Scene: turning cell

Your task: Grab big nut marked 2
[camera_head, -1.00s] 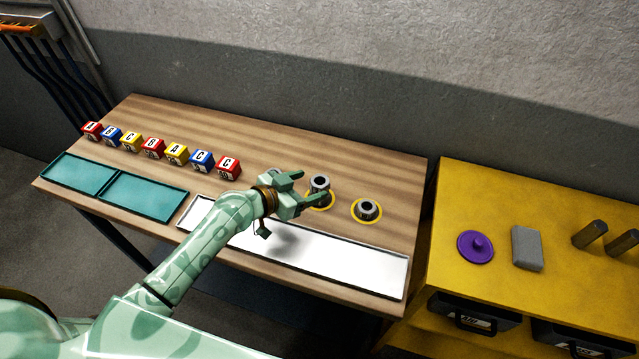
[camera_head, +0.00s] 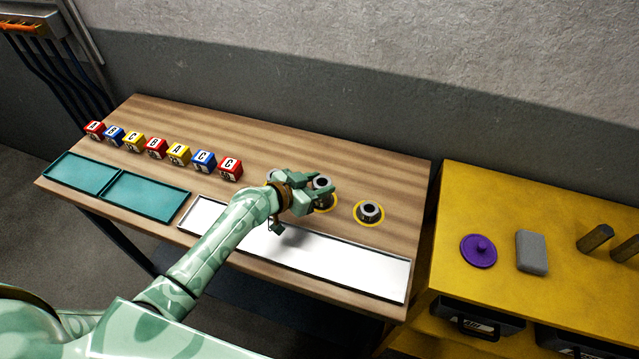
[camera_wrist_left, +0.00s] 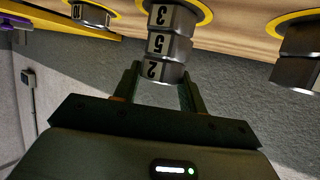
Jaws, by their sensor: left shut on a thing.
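A stack of grey nuts (camera_head: 323,183) stands on a yellow ring on the wooden table. In the left wrist view, which is upside down, its nuts read 3, 5 and 2, and the nut marked 2 (camera_wrist_left: 160,70) is the top one, nearest me. My left gripper (camera_head: 326,193) reaches the stack from the left, its fingers on both sides of the top nut. It is shut on that nut, which still sits in line with the stack; the fingers also show in the left wrist view (camera_wrist_left: 161,76). My right gripper is out of view.
A low nut marked 10 (camera_head: 369,209) stands on a ring to the right. Another nut stack (camera_wrist_left: 297,62) is mostly hidden by my arm in the head view. A white tray (camera_head: 376,281), teal trays (camera_head: 148,196), lettered blocks (camera_head: 179,153) and a yellow bench (camera_head: 500,195) surround.

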